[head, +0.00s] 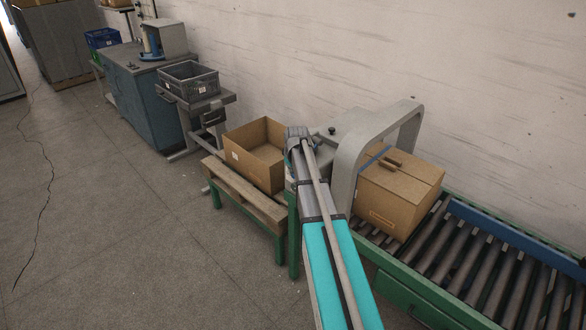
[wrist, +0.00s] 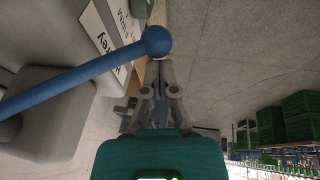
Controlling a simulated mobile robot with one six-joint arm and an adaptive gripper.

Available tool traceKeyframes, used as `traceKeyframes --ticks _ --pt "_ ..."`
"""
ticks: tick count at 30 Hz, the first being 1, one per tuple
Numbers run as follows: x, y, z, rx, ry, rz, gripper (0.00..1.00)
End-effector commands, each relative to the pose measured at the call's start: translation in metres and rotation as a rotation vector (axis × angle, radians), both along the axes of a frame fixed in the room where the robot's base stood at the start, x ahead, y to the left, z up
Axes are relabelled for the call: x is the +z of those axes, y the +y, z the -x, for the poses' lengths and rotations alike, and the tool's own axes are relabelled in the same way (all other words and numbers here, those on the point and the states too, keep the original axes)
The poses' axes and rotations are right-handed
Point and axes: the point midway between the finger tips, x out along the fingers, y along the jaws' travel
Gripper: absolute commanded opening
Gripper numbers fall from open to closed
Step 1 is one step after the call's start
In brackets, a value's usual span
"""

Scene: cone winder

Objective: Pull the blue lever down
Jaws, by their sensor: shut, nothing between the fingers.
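The blue lever (wrist: 85,75) shows in the wrist view as a straight blue rod with a round ball knob (wrist: 156,41). The rod runs from a grey block at the left to the knob at the top middle. My gripper (wrist: 156,64) is shut and empty, its fingertips right beside the knob in the picture. I cannot tell whether they touch the knob. In the head view my arm hides the gripper, and I cannot make out the lever.
In the head view a closed carton (head: 400,200) sits under a grey arch (head: 352,150) on a roller conveyor (head: 470,255). An open carton (head: 240,160) stands on a pallet. A grey crate (head: 188,82) is farther back.

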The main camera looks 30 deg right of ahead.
Motion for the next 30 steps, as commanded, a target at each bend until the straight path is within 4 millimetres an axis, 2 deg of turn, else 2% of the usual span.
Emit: traceKeyframes --ticks 11,23,30 --pt "0.008 0.001 0.0 -0.002 0.006 0.004 0.0" --pt "0.039 0.014 -0.012 0.0 0.002 0.002 0.0" --pt "0.06 0.017 -0.002 -0.001 0.002 0.002 0.0"
